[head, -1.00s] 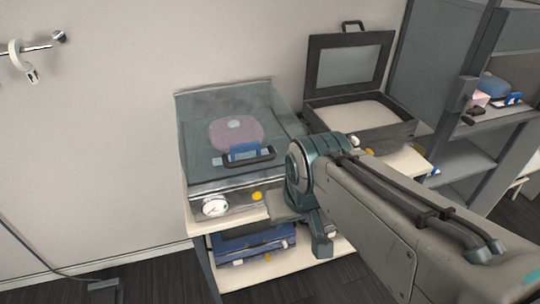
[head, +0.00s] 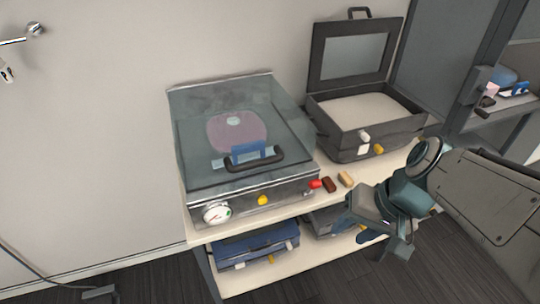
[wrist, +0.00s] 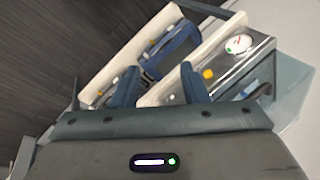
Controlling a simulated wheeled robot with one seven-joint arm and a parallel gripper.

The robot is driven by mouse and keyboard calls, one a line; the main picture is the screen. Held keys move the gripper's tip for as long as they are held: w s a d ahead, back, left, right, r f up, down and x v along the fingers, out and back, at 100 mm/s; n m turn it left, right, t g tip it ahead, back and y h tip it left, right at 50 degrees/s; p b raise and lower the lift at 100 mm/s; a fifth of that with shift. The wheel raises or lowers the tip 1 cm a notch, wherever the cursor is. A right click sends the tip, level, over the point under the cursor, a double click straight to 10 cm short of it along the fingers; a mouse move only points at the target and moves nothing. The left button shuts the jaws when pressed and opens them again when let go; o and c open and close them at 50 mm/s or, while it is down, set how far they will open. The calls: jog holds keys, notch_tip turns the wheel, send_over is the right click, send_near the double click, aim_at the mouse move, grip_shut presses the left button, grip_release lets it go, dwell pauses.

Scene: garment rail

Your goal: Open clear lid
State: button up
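The clear lid (head: 290,125) is a bluish see-through cover lying shut on a box on the white-topped stand at the middle. A dark handle (head: 268,163) with a blue piece behind it sits near its front edge. A round pinkish thing shows through the lid. The box front (head: 240,211) carries a white dial and a yellow knob; it also shows in the wrist view (wrist: 222,65). My gripper (head: 378,222) is in front of the stand, right of the box and apart from the lid. In the wrist view (wrist: 160,85) its two fingers stand apart with nothing held between them.
A dark case (head: 370,138) with its framed lid raised stands right of the clear-lidded box. Small red, brown and tan pieces (head: 330,184) lie between them. A blue case (head: 255,245) sits on the lower shelf. A grey shelf unit (head: 450,60) stands at the right.

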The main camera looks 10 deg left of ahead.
jog(key=w+a+f+m+g+y+b, duration=0.1)
jog(key=w+a+f+y+b, duration=0.2)
jog(key=w+a+y, duration=0.3)
jog(key=m+t+y+b, duration=0.3)
jog(key=t+y, duration=0.1)
jog(key=y, duration=0.2)
send_near(262, 163)
jog(key=p+x, duration=0.3)
jog(key=x, duration=0.8)
jog(key=shift+w+a+f, duration=0.1)
jog(key=shift+a+f, duration=0.1)
grip_shut()
jog(key=shift+r+p, duration=0.1)
jog(key=shift+p, duration=0.2)
